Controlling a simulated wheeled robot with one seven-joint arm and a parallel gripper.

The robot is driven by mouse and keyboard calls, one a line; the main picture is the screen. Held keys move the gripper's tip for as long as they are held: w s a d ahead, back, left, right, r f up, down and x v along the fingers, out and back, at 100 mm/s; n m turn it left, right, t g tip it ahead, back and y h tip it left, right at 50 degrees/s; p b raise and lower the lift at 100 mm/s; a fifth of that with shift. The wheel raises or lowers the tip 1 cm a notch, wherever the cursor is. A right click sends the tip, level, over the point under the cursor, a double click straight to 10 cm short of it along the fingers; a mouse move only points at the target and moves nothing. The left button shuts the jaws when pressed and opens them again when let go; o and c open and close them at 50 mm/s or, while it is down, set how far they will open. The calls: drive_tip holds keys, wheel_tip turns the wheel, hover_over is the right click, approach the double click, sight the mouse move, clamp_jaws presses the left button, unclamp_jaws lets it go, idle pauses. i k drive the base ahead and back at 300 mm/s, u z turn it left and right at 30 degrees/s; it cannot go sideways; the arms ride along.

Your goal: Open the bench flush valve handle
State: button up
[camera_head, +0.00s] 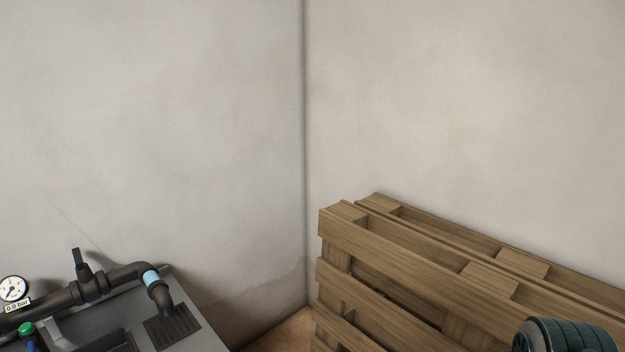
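A dark valve (91,286) sits in line on a dark pipe on the grey bench (205,338) at lower left. Its black lever handle (77,258) stands up from the valve body, nearly upright, tilted slightly left. I cannot tell for sure that this is the bench flush valve, as it bears no readable label. Right of the valve the pipe bends through an elbow, has a light blue section (151,277) and turns down over a dark grate (172,328). My gripper is not in view.
A gauge (13,289) labelled 0.0 bar is at the left edge, above a green knob (26,329). Wooden pallets (400,265) stand against the right wall. A dark ribbed cylinder (570,336) is at bottom right. A little floor shows between bench and pallets.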

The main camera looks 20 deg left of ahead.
sight(77, 253)
drive_tip(key=u, duration=0.85)
drive_tip(key=i, duration=1.05)
drive_tip(key=u, duration=1.2)
drive_tip(key=i, duration=0.8)
drive_tip(key=u, duration=0.25)
